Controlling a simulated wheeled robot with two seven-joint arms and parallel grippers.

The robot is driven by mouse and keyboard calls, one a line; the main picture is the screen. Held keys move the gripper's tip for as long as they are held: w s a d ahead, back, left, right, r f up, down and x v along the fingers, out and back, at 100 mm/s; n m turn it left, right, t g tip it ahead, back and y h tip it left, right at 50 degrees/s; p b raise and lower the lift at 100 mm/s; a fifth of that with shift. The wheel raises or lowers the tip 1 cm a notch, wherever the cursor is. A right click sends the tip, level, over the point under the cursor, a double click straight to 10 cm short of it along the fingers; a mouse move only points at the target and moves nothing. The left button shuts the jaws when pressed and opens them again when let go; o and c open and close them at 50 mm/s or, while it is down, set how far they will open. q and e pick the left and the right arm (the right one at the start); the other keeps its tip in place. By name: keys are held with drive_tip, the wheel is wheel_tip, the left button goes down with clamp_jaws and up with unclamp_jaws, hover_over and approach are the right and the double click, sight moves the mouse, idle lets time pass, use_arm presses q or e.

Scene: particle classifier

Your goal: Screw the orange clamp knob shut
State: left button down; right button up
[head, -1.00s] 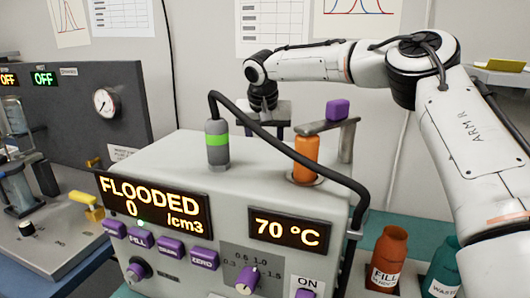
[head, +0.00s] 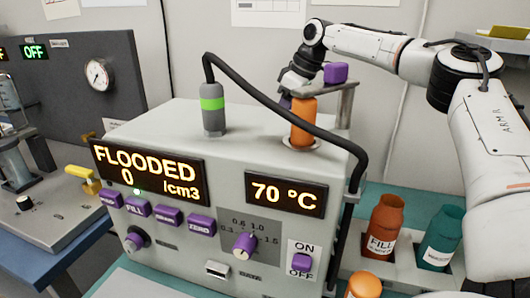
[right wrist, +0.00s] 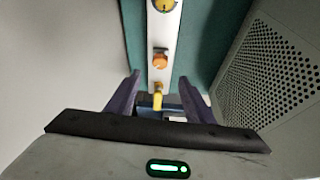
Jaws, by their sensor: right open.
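An orange knob (right wrist: 160,60) sits on a pale strip behind the instrument in the right wrist view. I take it for the clamp knob. My right gripper (right wrist: 158,98) is open, its two purple fingers pointing down toward the strip, with the orange knob beyond the fingertips and apart from them. A yellow piece (right wrist: 158,101) shows between the fingertips; I cannot tell whether they touch it. In the head view, my right gripper (head: 285,103) reaches down behind the instrument, partly hidden by an orange cylinder (head: 303,122). My left gripper is not in view.
The grey instrument (head: 215,160) reads FLOODED and 70 °C. A black hose (head: 290,125) arches over it. Orange and teal bottles (head: 384,225) stand at the right. A perforated panel (right wrist: 275,75) borders the wrist view's right.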

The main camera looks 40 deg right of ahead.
drive_tip(key=b+x, duration=0.1)
drive_tip(key=x, duration=0.9)
drive_tip(key=shift+w+f, duration=0.1)
drive_tip(key=c, duration=1)
